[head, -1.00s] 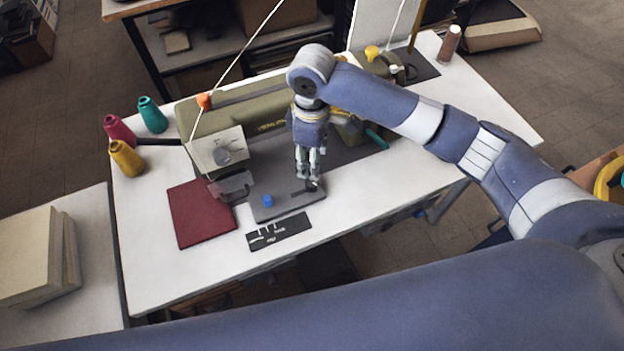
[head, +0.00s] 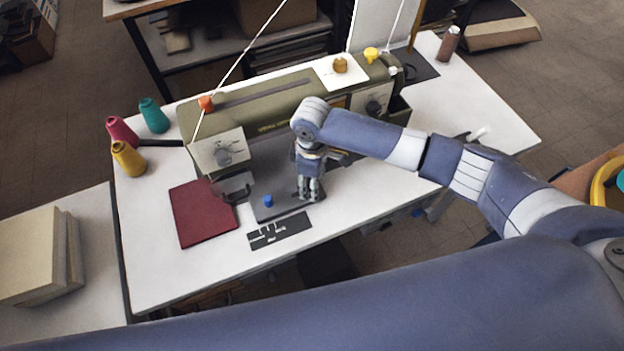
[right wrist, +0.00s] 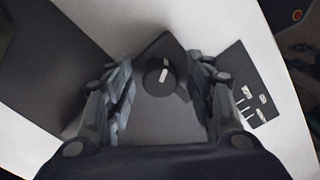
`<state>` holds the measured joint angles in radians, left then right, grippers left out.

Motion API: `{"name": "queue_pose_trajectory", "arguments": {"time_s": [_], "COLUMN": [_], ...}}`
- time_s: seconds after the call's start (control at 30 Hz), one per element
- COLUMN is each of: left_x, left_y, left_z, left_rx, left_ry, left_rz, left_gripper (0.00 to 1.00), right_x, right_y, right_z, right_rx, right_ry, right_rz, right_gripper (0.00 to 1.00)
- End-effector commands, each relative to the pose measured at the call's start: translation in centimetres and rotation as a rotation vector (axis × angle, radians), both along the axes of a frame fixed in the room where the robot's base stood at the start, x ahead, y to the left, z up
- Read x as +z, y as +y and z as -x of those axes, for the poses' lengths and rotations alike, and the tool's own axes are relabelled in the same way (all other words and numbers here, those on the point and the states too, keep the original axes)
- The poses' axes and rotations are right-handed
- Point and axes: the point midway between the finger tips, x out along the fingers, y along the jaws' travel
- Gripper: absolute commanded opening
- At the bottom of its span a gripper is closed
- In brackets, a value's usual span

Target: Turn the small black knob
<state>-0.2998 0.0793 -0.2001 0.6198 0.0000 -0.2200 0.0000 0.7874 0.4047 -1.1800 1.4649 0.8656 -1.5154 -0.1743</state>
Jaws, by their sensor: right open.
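The small black knob (right wrist: 158,77) shows in the right wrist view as a round dark cap with a white pointer mark, on a dark plate. My right gripper (right wrist: 161,82) is open, with one finger on each side of the knob and visible gaps between. In the head view my right gripper (head: 309,195) points down over the right front part of the sewing machine's dark bed (head: 285,207). The knob is not clearly visible there, mostly hidden by the fingers. My left gripper is not in view.
A blue knob (head: 268,200) stands left of my gripper. The olive sewing machine (head: 300,105) rises behind it. A black strip with white marks (head: 279,231) lies in front. A dark red pad (head: 202,212) and several thread cones (head: 128,158) are left.

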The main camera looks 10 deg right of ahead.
Motion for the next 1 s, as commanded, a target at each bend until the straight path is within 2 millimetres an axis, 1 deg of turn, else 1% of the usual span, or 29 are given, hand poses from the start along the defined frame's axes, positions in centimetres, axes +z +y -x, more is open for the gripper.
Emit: {"name": "queue_pose_trajectory", "arguments": {"time_s": [0.03, 0.07, 0.1, 0.17, 0.2, 0.23, 0.27, 0.5, 0.67, 0.87, 1.0], "left_x": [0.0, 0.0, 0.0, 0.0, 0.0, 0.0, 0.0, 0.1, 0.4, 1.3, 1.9], "left_y": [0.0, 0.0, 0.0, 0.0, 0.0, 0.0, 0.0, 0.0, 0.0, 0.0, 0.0], "left_z": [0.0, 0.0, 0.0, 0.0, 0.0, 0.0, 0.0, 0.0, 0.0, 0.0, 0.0], "left_rx": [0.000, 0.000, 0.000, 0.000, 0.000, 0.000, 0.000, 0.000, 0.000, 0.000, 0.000], "left_ry": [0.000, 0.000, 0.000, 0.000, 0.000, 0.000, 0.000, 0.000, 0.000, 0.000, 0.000], "left_rz": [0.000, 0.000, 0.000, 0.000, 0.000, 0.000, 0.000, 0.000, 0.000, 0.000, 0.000], "left_gripper": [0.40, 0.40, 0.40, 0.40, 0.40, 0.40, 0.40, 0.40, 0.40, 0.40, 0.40], "right_x": [0.0, 0.0, 0.0, 0.0, 0.0, 0.0, 0.0, 0.1, 0.1, 0.2, 0.3], "right_y": [0.0, 0.0, 0.0, 0.0, 0.0, 0.0, 0.0, 0.0, 0.0, 0.1, 0.1], "right_z": [0.0, 0.0, 0.0, 0.0, 0.0, 0.0, 0.0, 0.0, 0.0, 0.0, 0.0], "right_rx": [0.000, 0.000, 0.000, 0.000, 0.000, 0.000, 0.000, 0.007, 0.049, 0.167, 0.288], "right_ry": [0.000, 0.000, 0.000, 0.000, 0.000, 0.000, 0.000, 0.000, 0.001, 0.001, 0.002], "right_rz": [0.000, 0.000, 0.000, 0.000, 0.000, 0.000, 0.000, 0.000, 0.000, -0.002, -0.001], "right_gripper": [0.50, 0.45, 0.36, 0.22, 0.13, 0.07, 0.05, 0.05, 0.05, 0.05, 0.05]}}
